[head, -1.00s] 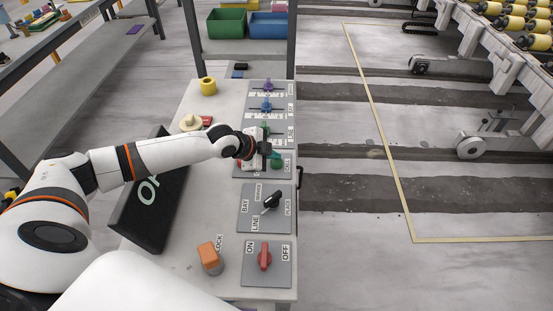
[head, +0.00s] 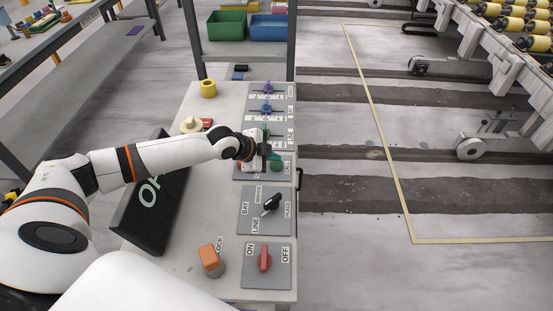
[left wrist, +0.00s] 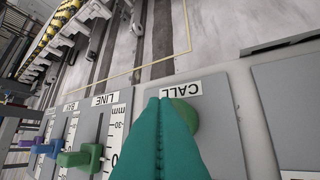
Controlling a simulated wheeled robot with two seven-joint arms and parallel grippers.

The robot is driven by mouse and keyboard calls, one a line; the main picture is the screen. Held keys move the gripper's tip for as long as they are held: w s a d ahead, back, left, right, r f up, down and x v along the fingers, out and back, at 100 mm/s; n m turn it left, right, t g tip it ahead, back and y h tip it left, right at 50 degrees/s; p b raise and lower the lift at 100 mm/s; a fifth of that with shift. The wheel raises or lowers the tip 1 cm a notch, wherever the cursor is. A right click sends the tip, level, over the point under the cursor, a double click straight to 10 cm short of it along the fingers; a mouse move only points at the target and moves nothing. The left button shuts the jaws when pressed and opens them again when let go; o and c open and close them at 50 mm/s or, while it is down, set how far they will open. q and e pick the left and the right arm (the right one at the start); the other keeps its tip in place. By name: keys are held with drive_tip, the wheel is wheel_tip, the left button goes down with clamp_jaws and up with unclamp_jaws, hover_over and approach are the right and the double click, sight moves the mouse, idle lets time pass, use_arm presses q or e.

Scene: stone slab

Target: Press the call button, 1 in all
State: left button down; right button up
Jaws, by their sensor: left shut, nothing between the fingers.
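The call button is a round green button (head: 276,166) on a grey plate labelled CALL, on the slab's right side. In the left wrist view the green button (left wrist: 187,114) shows behind the fingers, partly hidden by them, beside the CALL label (left wrist: 181,89). My left gripper (head: 268,152) is shut and empty, just beyond the button in the head view. Its teal fingers (left wrist: 160,102) lie together, with tips overlapping the button's left side in the wrist view. I cannot tell whether they touch it. My right gripper is not in view.
Slider panels with green, blue and purple knobs (head: 267,87) lie beyond the button. A black-knobbed selector plate (head: 247,220) and a red ON/OFF switch (head: 264,258) lie nearer. An orange block (head: 209,259) and dark sign (head: 150,215) are on the left.

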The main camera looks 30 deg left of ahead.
sight(273, 164)
use_arm(q)
drive_tip(key=shift+r, duration=0.45)
drive_tip(key=shift+r, duration=0.1)
wheel_tip(273, 164, up, 5)
drive_tip(key=p, duration=0.5)
idle(0.7)
